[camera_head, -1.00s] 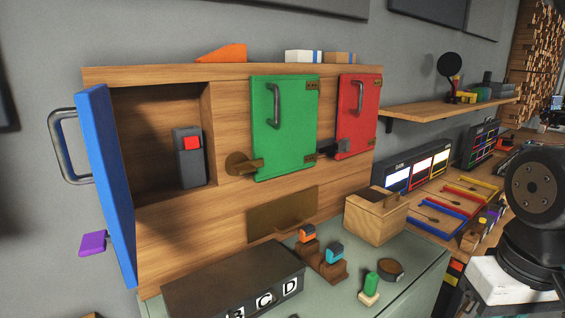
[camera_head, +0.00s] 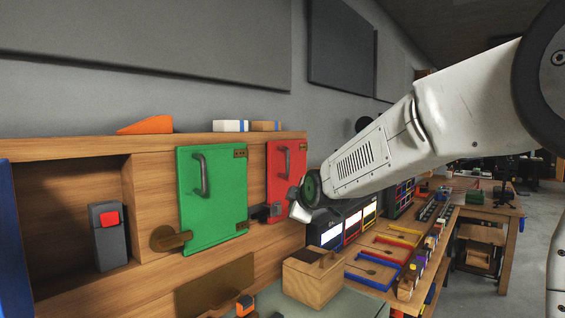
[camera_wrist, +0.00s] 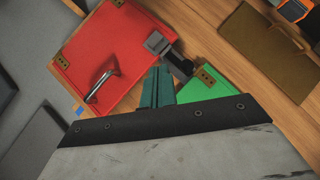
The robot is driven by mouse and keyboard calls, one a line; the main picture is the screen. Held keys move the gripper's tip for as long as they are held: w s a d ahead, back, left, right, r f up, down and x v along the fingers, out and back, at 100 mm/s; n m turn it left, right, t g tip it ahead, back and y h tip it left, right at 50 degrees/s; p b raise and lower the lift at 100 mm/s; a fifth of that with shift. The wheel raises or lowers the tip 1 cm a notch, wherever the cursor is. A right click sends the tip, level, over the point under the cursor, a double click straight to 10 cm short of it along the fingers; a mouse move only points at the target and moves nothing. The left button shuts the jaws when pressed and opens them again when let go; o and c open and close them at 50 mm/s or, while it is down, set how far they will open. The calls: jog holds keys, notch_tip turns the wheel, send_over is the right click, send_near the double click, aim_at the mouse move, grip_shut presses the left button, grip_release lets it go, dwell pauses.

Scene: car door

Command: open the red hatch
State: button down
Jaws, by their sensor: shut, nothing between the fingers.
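The red hatch (camera_head: 280,167) is closed flush in the wooden cabinet front, its right side partly hidden by my arm. It also shows in the wrist view (camera_wrist: 113,48), with a metal handle (camera_wrist: 101,86) and bronze hinges. A dark latch (camera_head: 275,210) sits at its lower left edge. In the wrist view the latch's grey end (camera_wrist: 156,43) overlaps the hatch's edge. My gripper (camera_wrist: 157,75) is shut and empty, its teal fingertips close to the latch; I cannot tell whether they touch it.
An open compartment beside the blue door (camera_head: 14,240) holds a grey item with a red patch (camera_head: 108,235). A wooden box (camera_head: 312,278) stands below on the counter.

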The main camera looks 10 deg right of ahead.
jog(key=w+r+n+t, duration=0.2)
jog(key=w+r+t, duration=0.1)
jog(key=r, duration=0.2)
jog(key=n+t, duration=0.2)
jog(key=n, duration=0.1)
send_near(279, 158)
jog(key=w, duration=0.5)
jog(key=shift+w+a+f, duration=0.1)
jog(key=shift+w+a, duration=0.05)
